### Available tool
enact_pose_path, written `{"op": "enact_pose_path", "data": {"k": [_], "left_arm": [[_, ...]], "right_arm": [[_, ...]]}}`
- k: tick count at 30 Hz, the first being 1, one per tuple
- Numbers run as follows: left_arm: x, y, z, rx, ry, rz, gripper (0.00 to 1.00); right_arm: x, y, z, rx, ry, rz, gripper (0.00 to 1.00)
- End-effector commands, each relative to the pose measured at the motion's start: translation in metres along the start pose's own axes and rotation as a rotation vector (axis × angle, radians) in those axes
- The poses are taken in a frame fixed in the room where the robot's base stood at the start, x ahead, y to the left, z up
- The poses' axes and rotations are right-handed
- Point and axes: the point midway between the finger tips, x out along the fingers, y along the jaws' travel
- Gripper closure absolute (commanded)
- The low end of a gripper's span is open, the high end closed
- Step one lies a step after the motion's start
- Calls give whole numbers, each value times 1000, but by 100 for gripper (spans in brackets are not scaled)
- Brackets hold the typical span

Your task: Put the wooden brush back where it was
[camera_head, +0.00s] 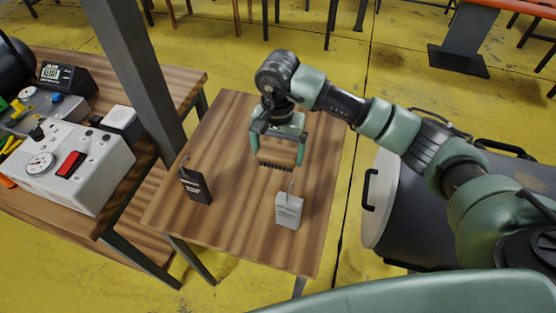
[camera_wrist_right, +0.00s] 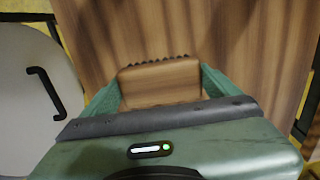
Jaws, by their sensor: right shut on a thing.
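The wooden brush (camera_head: 277,157) is a light brown block with a row of dark bristles along its lower edge. My right gripper (camera_head: 278,158) is shut on it, one finger at each end, and holds it over the wooden table (camera_head: 232,133). Whether the bristles touch the tabletop cannot be told. The right wrist view shows the brush (camera_wrist_right: 160,82) between the two green fingers, with its bristles pointing away from the gripper. My left gripper is not in view.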

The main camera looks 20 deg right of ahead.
Motion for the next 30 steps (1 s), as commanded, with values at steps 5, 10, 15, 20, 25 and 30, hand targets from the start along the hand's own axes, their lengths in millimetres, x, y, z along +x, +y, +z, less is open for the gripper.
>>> {"op": "enact_pose_path", "data": {"k": [5, 10, 15, 20, 25, 30], "left_arm": [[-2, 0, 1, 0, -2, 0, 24], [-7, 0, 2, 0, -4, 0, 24], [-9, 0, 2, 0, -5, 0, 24], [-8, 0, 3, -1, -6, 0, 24], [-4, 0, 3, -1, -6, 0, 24], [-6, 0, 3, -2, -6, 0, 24]], "right_arm": [[12, 0, 0, 0, -1, -1, 48], [34, 0, 0, 2, -2, 1, 48], [51, 0, 0, 0, 1, -1, 48], [50, 0, -1, 0, 2, -1, 48], [54, 0, -1, 0, 2, -1, 7], [52, 0, -1, 0, 1, -1, 0]]}}
